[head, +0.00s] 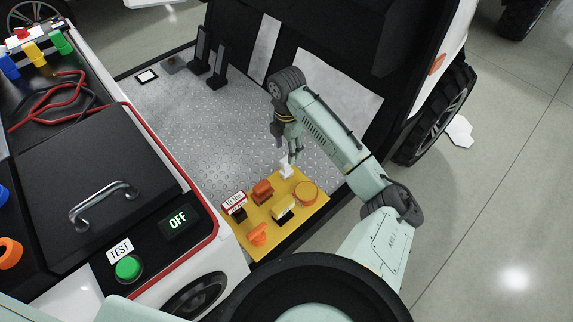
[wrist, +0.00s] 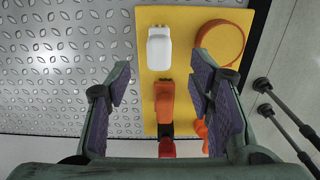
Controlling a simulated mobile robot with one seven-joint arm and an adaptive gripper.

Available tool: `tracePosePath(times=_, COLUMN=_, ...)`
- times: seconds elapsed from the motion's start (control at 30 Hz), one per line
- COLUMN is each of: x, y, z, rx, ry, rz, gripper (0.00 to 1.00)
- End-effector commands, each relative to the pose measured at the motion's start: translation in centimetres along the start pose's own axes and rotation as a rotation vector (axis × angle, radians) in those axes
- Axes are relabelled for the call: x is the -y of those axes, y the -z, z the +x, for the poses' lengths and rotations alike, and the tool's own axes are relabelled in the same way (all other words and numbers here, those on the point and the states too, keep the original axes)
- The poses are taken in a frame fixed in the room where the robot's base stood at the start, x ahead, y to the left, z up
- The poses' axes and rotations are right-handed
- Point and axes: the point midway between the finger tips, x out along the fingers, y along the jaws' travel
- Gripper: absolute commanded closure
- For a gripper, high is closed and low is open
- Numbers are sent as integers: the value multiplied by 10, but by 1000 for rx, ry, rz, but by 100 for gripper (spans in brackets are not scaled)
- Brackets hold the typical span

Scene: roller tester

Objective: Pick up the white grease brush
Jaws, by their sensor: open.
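The white object that looks like the grease brush (head: 286,167) lies at the far end of a yellow mat (head: 316,206) in the head view. In the wrist view the white brush (wrist: 159,50) is near the top centre, its wide white part toward me and a narrower end pointing up. My gripper (head: 291,154) is just above it in the head view, pointing down. In the wrist view my gripper (wrist: 160,90) is open and empty, with the brush beyond the gap between its fingertips. I cannot tell the exact height between them.
An orange tool (wrist: 165,101) lies right below the brush in the wrist view. An orange round item (head: 306,191), a yellow-and-white item (head: 284,208) and another orange item (head: 258,234) share the mat. Bare metal floor (head: 190,120) lies left.

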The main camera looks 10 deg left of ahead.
Motion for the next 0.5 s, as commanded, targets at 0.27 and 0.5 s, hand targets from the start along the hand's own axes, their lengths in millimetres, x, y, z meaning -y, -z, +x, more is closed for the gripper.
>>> tracePosePath(times=0.27, x=0, y=1, z=23, rx=-1, ry=1, rz=0, gripper=52)
tracePosePath(times=0.5, x=0, y=0, z=58, rx=0, ry=0, rz=1, gripper=52)
